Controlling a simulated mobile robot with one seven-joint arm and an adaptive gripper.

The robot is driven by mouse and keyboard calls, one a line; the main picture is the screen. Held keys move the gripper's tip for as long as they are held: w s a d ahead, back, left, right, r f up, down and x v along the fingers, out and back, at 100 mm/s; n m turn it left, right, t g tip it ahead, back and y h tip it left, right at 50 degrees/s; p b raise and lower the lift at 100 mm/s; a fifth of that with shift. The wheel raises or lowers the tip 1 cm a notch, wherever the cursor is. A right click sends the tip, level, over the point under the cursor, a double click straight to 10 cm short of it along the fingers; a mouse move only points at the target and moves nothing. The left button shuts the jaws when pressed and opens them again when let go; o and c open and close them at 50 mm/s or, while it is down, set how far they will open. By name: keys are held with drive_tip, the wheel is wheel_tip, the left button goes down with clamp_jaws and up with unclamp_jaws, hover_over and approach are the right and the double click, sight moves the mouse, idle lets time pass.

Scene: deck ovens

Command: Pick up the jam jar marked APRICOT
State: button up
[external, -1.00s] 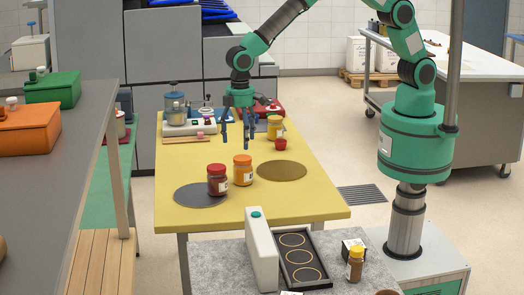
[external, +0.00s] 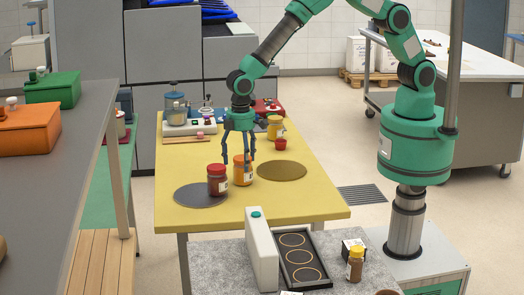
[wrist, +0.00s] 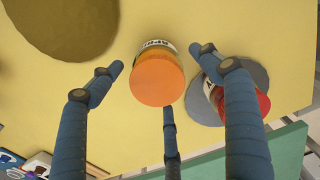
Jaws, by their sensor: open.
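The jar with the orange lid (external: 242,173) stands upright on the yellow table. In the wrist view this jar (wrist: 157,80) shows its lid from above, with a label turned partly away; its lettering seems to start with "APR". My gripper (external: 239,158) is open, pointing down with its fingers spread around the orange-lidded jar. In the wrist view two fingers flank the jar and a third is below it in the picture. Contact cannot be made out. A red-lidded jar (external: 217,181) stands close on the left, its label hard to read.
The red-lidded jar stands on a grey disc (external: 190,200). A brown disc (external: 282,170) lies bare to the right. The table's front (external: 270,205) is clear.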

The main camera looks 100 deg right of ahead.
sight(242, 172)
drive_tip(key=shift+f, duration=0.15)
drive_tip(key=shift+s+f+b, duration=0.1)
drive_tip(key=shift+f+b, duration=0.35)
drive_tip(key=shift+f, duration=2.1)
drive_tip(key=c, duration=1.7)
drive_tip(key=shift+r, duration=0.2)
